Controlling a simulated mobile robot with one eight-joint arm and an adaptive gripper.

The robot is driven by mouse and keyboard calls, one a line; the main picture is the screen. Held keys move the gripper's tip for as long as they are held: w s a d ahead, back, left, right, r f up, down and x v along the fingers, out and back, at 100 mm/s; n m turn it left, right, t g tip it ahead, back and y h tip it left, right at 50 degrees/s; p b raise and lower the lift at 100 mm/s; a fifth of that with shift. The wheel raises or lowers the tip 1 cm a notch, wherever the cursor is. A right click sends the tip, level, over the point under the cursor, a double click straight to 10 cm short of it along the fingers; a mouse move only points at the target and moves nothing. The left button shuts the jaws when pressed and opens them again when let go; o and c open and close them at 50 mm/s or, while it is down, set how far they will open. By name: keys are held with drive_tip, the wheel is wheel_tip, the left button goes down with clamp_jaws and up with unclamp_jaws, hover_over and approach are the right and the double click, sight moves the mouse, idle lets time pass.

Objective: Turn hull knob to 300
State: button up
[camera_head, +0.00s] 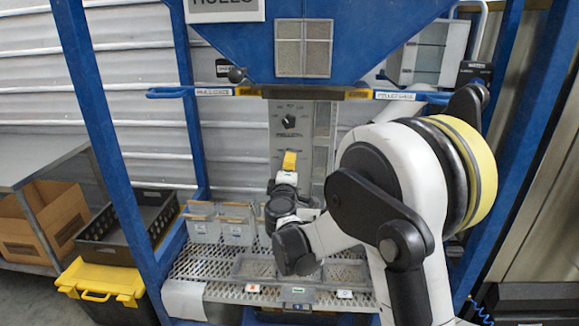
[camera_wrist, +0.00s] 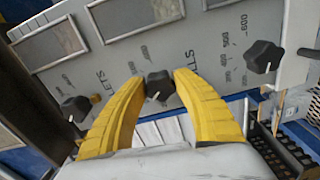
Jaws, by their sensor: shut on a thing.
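My gripper (camera_wrist: 160,84) has its two yellow fingers on either side of a dark middle knob (camera_wrist: 160,87) on the grey control panel (camera_wrist: 205,65). It is shut on this knob. Other dark knobs stand on the panel to the left (camera_wrist: 76,108) and right (camera_wrist: 263,56) in the wrist view. Scale numbers and PELLETS lettering are printed beside them. I cannot tell from the print which knob is for hulls. In the head view, the yellow fingertips (camera_head: 289,160) meet the panel below a black knob (camera_head: 289,121). The held knob is hidden there.
The blue hopper frame (camera_head: 88,110) rises on both sides. A blue bar (camera_head: 220,92) crosses above the panel. Below is a perforated shelf (camera_head: 215,268) with clear bins (camera_head: 238,224). A yellow-lidded box (camera_head: 103,281) and a black crate (camera_head: 110,238) stand at left.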

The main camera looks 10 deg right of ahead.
drive_tip(key=o, duration=1.2)
drive_tip(key=v, duration=1.2)
drive_tip(key=shift+d, duration=0.1)
